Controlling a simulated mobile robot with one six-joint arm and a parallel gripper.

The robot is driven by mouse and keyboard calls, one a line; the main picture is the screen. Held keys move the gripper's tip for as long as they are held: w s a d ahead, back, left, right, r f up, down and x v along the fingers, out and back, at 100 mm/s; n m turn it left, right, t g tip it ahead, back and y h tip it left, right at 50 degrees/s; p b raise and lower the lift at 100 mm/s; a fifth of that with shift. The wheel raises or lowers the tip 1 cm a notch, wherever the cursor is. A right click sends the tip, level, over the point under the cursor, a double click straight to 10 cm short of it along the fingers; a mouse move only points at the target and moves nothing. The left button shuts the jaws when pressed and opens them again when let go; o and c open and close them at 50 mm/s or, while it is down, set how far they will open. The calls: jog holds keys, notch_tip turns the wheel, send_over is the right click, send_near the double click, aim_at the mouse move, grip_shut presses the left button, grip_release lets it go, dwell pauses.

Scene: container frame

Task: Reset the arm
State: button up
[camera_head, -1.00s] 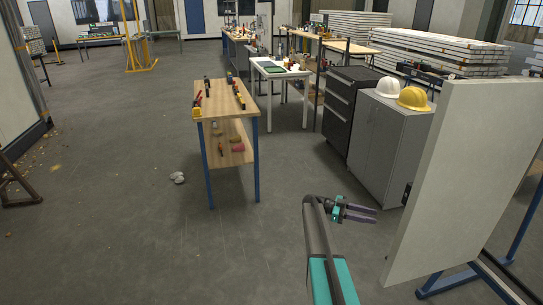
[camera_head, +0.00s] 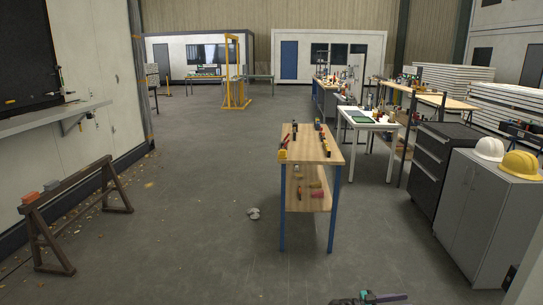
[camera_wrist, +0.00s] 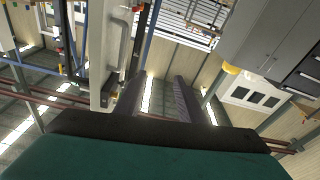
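My gripper (camera_head: 370,299) shows only in part at the bottom edge of the head view, right of centre; most of the arm is out of the picture. In the wrist view its two dark fingers (camera_wrist: 158,95) stand apart with nothing between them, so it is open and empty. The wrist view is strongly tilted. The dark and teal body of my gripper fills its lower part.
A wooden workbench (camera_head: 310,147) with tools stands ahead. A grey cabinet (camera_head: 483,215) with a white helmet (camera_head: 489,148) and a yellow helmet (camera_head: 521,164) stands at right. A brown trestle (camera_head: 72,200) stands at left. The floor (camera_head: 190,230) between is mostly clear.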

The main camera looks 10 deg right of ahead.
jog(key=w+a+f+n+t+y, duration=0.4)
jog(key=a+n+t, duration=0.2)
jog(key=a+t, duration=0.25)
jog(key=w+a+f+n+t+y, duration=0.3)
jog(key=w+a+f+n+t, duration=0.15)
jog(key=a+n+t, duration=0.35)
jog(key=s+a+f+n+g+y, duration=0.1)
jog(key=s+a+f+n+y, duration=0.2)
jog(key=a, duration=0.4)
jog(key=s+a+f+g+y, duration=0.1)
jog(key=s+a+f+y, duration=0.1)
jog(key=a+f+y, duration=0.3)
jog(key=s+a+f+n+g+y, duration=0.1)
jog(key=s+a+f+n+y, duration=0.2)
jog(key=a, duration=0.5)
jog(key=s+a+f+g+y, duration=0.2)
jog(key=s+a+f+g, duration=0.15)
jog(key=s, duration=0.55)
jog(key=s+a+f+g+y, duration=0.1)
jog(key=s+a+f+g, duration=0.25)
jog(key=s, duration=0.55)
jog(key=s+d+r+m+g, duration=0.1)
jog(key=s+g, duration=0.3)
jog(key=s, duration=0.6)
jog(key=s+d+r+g+h, duration=0.1)
jog(key=s+g, duration=0.4)
jog(key=s, duration=0.6)
jog(key=shift+s+d+r+m+h, duration=0.2)
jog(key=shift+d+r+m+h, duration=0.15)
jog(key=shift+d+r, duration=0.65)
